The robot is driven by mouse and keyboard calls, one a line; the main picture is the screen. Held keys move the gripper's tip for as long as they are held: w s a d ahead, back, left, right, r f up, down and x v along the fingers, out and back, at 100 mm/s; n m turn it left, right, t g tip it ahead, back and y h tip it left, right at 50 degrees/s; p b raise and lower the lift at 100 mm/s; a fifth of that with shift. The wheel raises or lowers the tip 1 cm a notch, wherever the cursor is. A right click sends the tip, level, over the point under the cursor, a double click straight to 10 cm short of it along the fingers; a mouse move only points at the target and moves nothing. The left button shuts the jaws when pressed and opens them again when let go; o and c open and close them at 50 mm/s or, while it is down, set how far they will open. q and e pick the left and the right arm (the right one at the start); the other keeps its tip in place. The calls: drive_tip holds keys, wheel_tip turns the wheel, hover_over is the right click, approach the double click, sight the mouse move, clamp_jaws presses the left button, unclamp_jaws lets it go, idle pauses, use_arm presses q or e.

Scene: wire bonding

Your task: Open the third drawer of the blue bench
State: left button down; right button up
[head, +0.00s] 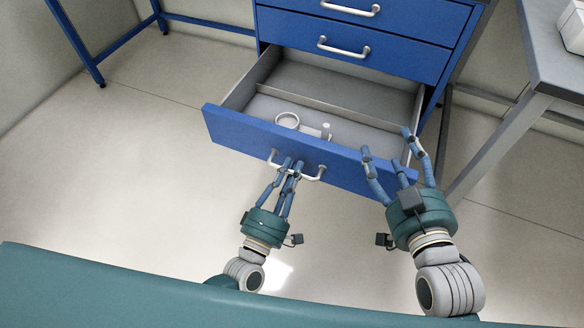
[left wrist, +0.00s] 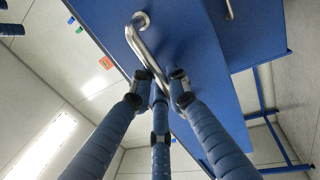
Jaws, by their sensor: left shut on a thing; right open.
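The third drawer (head: 345,166) of the blue bench (head: 437,22) is pulled far out, with its grey inside showing. Its front has a silver bar handle (head: 317,176). My left gripper (head: 290,168) is shut on this handle; the left wrist view also shows its fingers (left wrist: 160,90) closed around the bar (left wrist: 143,45). My right gripper (head: 390,150) is open, with its fingers close to the right end of the drawer front. I cannot tell whether they touch it. Two closed drawers with silver handles (head: 343,48) are above the open one.
A white ring-shaped item (head: 287,121) and a small white upright item (head: 326,131) lie in the open drawer. A grey table (head: 552,75) stands close on the right. The floor (head: 120,180) on the left is clear.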

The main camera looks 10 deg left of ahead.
use_arm(q)
drive_tip(key=shift+f, duration=0.25)
drive_tip(key=c, duration=1.8)
unclamp_jaws()
drive_tip(key=shift+o, duration=0.2)
drive_tip(key=shift+r, duration=0.1)
drive_tip(key=v, duration=1.2)
